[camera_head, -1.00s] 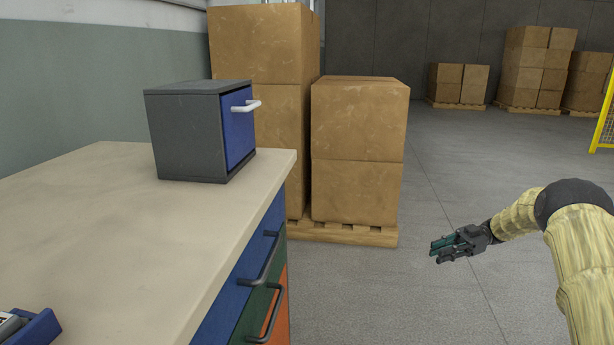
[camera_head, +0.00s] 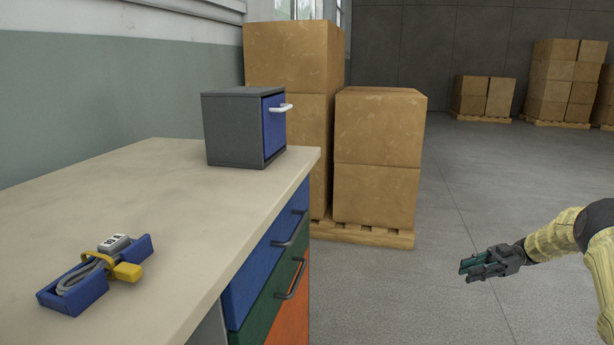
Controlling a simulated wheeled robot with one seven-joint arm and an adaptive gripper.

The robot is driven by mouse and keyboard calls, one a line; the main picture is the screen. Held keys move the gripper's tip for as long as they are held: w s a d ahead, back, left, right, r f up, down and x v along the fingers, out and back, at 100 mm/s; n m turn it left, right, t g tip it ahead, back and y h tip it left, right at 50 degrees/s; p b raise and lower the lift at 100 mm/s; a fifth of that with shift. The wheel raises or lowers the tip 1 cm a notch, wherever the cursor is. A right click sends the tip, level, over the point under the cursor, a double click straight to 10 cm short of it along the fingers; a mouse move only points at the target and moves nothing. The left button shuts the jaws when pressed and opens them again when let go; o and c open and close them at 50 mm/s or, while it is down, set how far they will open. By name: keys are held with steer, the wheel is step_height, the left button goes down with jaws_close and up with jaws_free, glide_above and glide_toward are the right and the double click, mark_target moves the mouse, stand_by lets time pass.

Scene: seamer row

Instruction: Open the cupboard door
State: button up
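A small dark grey cupboard (camera_head: 232,131) stands on the bench top near its far right edge. Its blue door (camera_head: 274,127) faces right and looks shut. A white bar handle (camera_head: 281,108) is on the upper part of the door. My gripper (camera_head: 474,270) is at the lower right, over the floor, well apart from the cupboard and bench. It points left, and its fingers look parted with nothing between them.
The bench top (camera_head: 190,190) is mostly bare. A blue holder (camera_head: 85,298) with a grey and yellow cabled device lies front left. Bench drawers with dark handles (camera_head: 290,229) face right. Stacked boxes (camera_head: 376,155) on a pallet stand beyond the bench. Floor between bench and gripper is clear.

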steer(key=w+a+f+m+t+y, duration=0.1)
steer(key=a+f+m+t, duration=0.2)
steer(key=a+f+t, duration=0.35)
steer(key=w+a+f+m+t+y, duration=0.1)
steer(key=w+a+f+m+t, duration=0.2)
steer(key=a, duration=0.7)
steer(key=s+a+f+m+t+h, duration=0.2)
steer(key=a+f+m+t+h, duration=0.15)
steer(key=f, duration=0.25)
steer(key=s+a+f+m+t+h, duration=0.2)
steer(key=s+a+f+m, duration=0.1)
steer(key=f+m, duration=0.25)
steer(key=s+a+f+m+g+h, duration=0.1)
steer(key=s+f+m+g+h, duration=0.15)
steer(key=s+f, duration=0.6)
steer(key=s+a+f+m+g+h, duration=0.1)
steer(key=s+f+g+h, duration=0.2)
steer(key=s, duration=1)
steer(key=s+f+m+g+h, duration=0.2)
steer(key=s+f+h, duration=0.35)
steer(key=s, duration=0.45)
steer(key=s+d+r+m+g+h, duration=0.15)
steer(key=s+g, duration=0.25)
steer(key=s, duration=1.5)
step_height(320, 180, up, 37)
steer(key=p, duration=3.7)
steer(key=shift+w+r, duration=0.15)
steer(key=shift+w, duration=0.1)
